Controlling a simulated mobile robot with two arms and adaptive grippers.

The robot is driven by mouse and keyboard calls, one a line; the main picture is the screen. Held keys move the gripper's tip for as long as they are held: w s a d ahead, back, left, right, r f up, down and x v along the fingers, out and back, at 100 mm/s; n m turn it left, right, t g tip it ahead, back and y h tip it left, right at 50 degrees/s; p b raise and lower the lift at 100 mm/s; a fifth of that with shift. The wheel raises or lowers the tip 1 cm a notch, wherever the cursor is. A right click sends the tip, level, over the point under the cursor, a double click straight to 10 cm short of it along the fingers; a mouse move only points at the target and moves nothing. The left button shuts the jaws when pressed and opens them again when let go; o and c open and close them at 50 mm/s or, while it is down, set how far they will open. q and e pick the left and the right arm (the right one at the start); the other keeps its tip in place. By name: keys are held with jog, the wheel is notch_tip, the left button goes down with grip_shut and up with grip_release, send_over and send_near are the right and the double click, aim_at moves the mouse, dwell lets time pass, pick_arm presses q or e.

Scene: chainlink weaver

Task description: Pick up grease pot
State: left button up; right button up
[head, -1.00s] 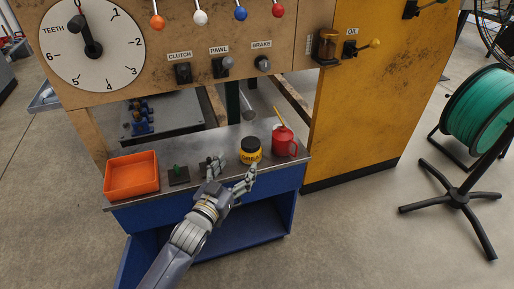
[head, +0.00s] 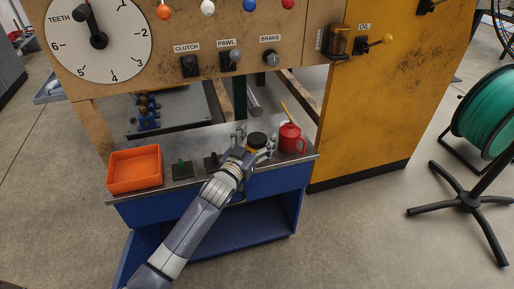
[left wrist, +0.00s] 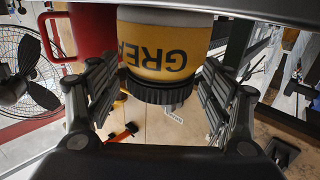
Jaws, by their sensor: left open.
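The grease pot (head: 257,139), yellow with a black lid, stands on the bench top between the black stand and the red oil can. My left gripper (head: 255,143) is at the pot with its fingers open on either side of it. In the left wrist view the pot (left wrist: 165,52) appears upside down, its "GREA" label facing the camera, between the two spread fingers (left wrist: 155,98). I see no clear grip on it. The gripper hides the pot's lower part in the head view. My right gripper is not in view.
The red oil can (head: 291,139) stands close to the right of the pot. An orange tray (head: 134,184) and a small black block with a green peg (head: 181,171) are to the left. A panel with levers (head: 200,30) rises behind the bench.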

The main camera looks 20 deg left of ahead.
pick_arm(q)
jog(key=c, duration=1.3)
jog(key=shift+c, duration=0.3)
jog(key=shift+r, duration=0.1)
